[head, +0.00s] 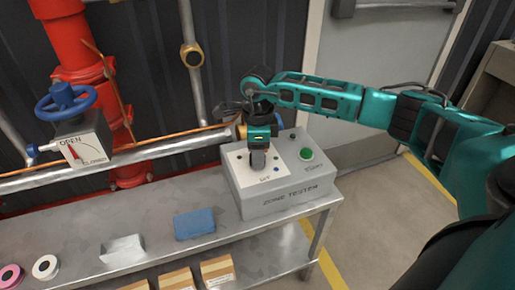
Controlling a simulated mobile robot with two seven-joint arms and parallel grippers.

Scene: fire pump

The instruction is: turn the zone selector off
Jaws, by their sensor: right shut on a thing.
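The zone tester box (284,201), grey with printed lettering, stands at the right end of the metal bench. Its pale top plate (241,169) carries the zone selector, which is mostly hidden under my gripper. My right gripper (258,163) points down over the plate and is shut on the selector knob. I cannot read the selector's setting. A green start button (306,154) is on the box's right part, clear of the gripper. My left gripper is not in view.
Tape rolls (45,267) sit at far left, cartons (217,271) below. A blue-wheeled valve (66,101) and red pipes (75,40) stand behind.

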